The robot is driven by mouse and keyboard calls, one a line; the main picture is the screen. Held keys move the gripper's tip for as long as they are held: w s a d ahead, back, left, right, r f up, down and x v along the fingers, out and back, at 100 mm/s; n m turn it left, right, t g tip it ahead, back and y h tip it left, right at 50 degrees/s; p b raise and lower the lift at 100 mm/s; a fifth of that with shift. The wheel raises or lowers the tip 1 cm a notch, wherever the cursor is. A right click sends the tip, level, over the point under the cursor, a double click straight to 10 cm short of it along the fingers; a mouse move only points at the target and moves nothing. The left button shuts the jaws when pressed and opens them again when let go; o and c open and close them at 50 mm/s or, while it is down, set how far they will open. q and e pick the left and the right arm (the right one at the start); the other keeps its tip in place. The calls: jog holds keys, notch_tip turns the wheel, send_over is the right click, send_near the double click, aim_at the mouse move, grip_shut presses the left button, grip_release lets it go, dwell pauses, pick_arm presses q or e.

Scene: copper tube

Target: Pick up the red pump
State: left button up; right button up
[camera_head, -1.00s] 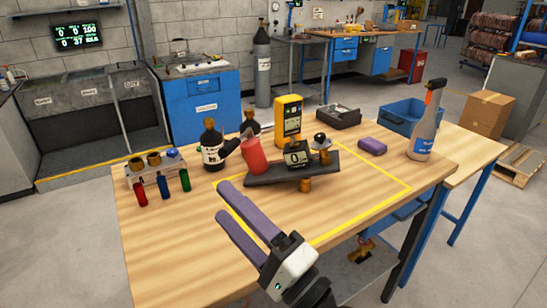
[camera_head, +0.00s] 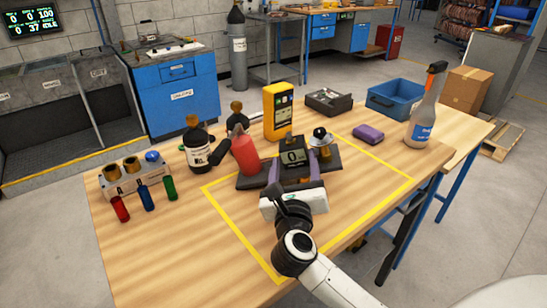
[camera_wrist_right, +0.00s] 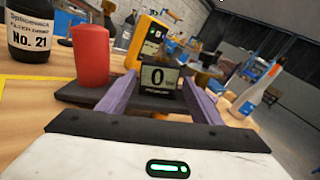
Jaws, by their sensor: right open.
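The red pump shows as a red cylinder (camera_head: 245,156) at the left end of a dark base (camera_head: 330,160) on the wooden table. It also shows in the right wrist view (camera_wrist_right: 90,55), left of my fingers. A block with a "0" display (camera_head: 292,152) and a brass-coloured part with a black knob (camera_head: 320,139) are on the same base. My right gripper (camera_head: 292,168) is open, its two purple fingers on either side of the display block. In the wrist view the fingers (camera_wrist_right: 158,82) flank the display; contact cannot be told. My left gripper is out of view.
Dark bottles (camera_head: 197,150) stand left of the red cylinder. A yellow meter (camera_head: 278,110) is behind it. A purple block (camera_head: 368,134), a spray bottle (camera_head: 424,110) and a blue bin (camera_head: 397,98) are to the right.

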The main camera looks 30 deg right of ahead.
aim_at(293, 146)
jog(key=x, duration=0.4)
jog(key=shift+w+r+p, duration=0.25)
jog(key=shift+r+p, duration=0.05)
jog(key=shift+w+d+f, duration=0.1)
jog(key=shift+w+d, duration=0.2)
jog(key=shift+w, duration=0.15)
grip_shut()
jog(key=shift+w+r, duration=0.1)
jog(key=shift+r, duration=0.35)
